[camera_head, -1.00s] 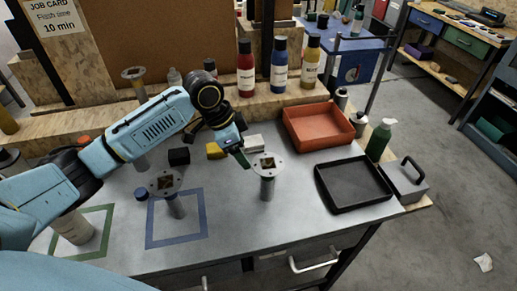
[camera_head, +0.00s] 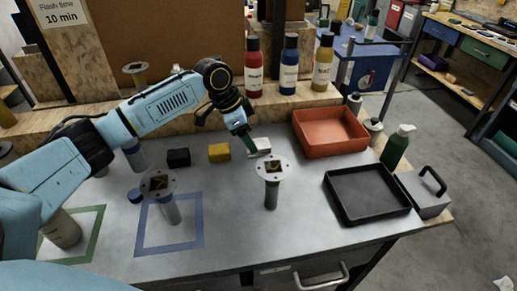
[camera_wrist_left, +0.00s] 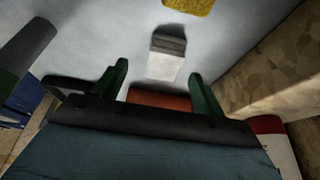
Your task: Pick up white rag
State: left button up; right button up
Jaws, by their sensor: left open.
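The white rag (camera_head: 261,146), a small pale folded block, lies on the grey table between the yellow sponge and the orange tray. In the left wrist view, the rag (camera_wrist_left: 165,66) lies between and slightly beyond the spread fingertips of the left gripper (camera_wrist_left: 158,72), with nothing held. Whether the fingers touch it cannot be told. My right gripper is out of view.
A yellow sponge (camera_head: 219,152) and a black block (camera_head: 178,158) lie left of the rag. A flanged metal post (camera_head: 271,190) stands just in front. An orange tray (camera_head: 345,147) is to the right, a black tray (camera_head: 350,213) nearer. Bottles (camera_head: 290,70) line the back ledge.

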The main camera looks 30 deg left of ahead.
aim_at(257, 143)
pick_arm(q)
jog(key=x, duration=0.2)
jog(key=w+b+x, duration=0.1)
jog(key=x, duration=0.2)
jog(key=shift+c, duration=0.4)
jog(key=shift+r, duration=0.1)
jog(key=c, duration=1)
